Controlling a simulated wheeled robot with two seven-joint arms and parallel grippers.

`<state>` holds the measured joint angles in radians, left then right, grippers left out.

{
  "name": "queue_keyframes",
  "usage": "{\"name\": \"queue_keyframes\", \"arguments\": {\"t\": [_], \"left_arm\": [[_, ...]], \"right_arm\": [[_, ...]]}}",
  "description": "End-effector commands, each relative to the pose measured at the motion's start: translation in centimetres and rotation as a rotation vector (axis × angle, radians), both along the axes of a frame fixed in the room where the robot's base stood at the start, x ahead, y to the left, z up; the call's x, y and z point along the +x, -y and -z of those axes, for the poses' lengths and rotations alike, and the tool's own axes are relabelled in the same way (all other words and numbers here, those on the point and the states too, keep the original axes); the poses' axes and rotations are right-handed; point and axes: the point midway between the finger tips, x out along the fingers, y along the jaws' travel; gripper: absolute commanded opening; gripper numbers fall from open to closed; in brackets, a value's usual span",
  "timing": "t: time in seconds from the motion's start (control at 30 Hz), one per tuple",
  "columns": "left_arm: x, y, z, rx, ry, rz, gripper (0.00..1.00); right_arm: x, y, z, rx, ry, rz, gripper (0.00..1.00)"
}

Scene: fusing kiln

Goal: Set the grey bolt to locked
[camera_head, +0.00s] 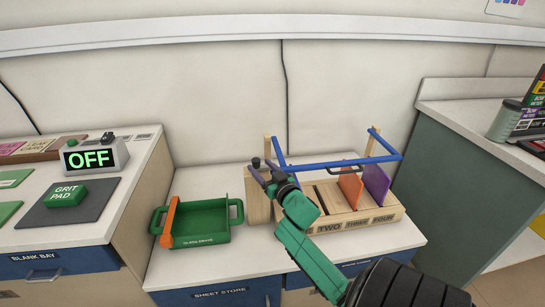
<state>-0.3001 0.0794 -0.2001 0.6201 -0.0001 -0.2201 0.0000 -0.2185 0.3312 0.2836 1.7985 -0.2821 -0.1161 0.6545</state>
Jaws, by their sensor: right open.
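A wooden slotted rack (335,222) with numbered labels stands on the middle counter. A blue bar frame (335,163) spans its top. A small dark grey knob (256,162) shows at the rack's left end; it may be part of the grey bolt, but it is too small to tell its setting. My right gripper (267,173) is at this left end, close beside the knob, with its green arm coming from the lower right. It is open; I cannot tell whether it touches the knob. The gripper and wrist hide part of the rack's left side. My left gripper is not in view.
An orange panel (350,188) and a purple panel (376,183) stand in the rack. A green tray (207,232) with an orange bar sits to its left. A box reading OFF (92,157) and a green grit pad (66,195) are on the left counter.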

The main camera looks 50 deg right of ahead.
Motion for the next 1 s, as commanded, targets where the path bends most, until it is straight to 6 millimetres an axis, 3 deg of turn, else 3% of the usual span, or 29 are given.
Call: {"name": "queue_keyframes", "arguments": {"t": [0.2,0.33,1.0], "left_arm": [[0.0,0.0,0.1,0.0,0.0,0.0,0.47],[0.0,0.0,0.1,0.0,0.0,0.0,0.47],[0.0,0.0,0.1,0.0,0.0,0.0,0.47]], "right_arm": [[-5.3,-1.3,0.2,0.002,-0.005,0.002,0.65],[-6.9,-1.8,0.1,0.001,-0.002,0.001,0.65],[-7.2,-2.2,0.6,0.007,-0.029,0.008,0.65]]}}
